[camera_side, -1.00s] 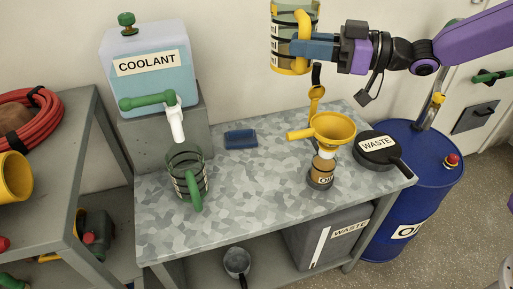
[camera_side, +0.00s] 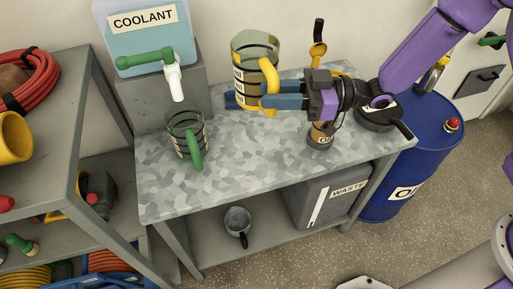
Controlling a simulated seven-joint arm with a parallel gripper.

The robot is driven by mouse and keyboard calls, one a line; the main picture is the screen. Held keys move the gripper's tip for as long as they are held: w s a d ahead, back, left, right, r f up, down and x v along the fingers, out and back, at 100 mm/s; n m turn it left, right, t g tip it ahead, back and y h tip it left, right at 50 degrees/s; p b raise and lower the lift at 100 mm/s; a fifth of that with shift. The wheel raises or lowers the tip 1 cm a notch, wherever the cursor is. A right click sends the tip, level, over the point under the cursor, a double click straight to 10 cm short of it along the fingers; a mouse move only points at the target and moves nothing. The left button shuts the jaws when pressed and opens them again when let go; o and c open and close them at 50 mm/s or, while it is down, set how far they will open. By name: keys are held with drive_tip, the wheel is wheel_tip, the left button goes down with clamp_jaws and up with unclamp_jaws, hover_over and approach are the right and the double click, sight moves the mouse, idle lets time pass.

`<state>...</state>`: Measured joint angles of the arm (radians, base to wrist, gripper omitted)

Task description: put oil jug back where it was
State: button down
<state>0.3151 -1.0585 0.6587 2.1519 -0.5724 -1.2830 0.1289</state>
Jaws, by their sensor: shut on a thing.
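I cannot tell whether the jug's base touches the bench top.
A green-handled jug (camera_side: 186,137) stands under the coolant tank's (camera_side: 150,50) tap. A black waste pan (camera_side: 372,118) is at the right, near the blue oil drum (camera_side: 425,140). The bench's front middle (camera_side: 240,180) is clear.

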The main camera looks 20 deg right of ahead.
wheel_tip(320, 180, down, 20)
drive_tip(key=shift+r, duration=0.15)
idle(0.7)
drive_tip(key=c, duration=0.9)
unclamp_jaws()
drive_tip(key=shift+f, duration=0.2)
drive_tip(key=shift+r, duration=0.1)
drive_tip(key=shift+d, duration=0.25)
drive_tip(key=v, duration=1.1)
drive_tip(key=shift+d, duration=0.25)
drive_tip(key=shift+s+r, duration=0.1)
drive_tip(key=shift+s, duration=0.05)
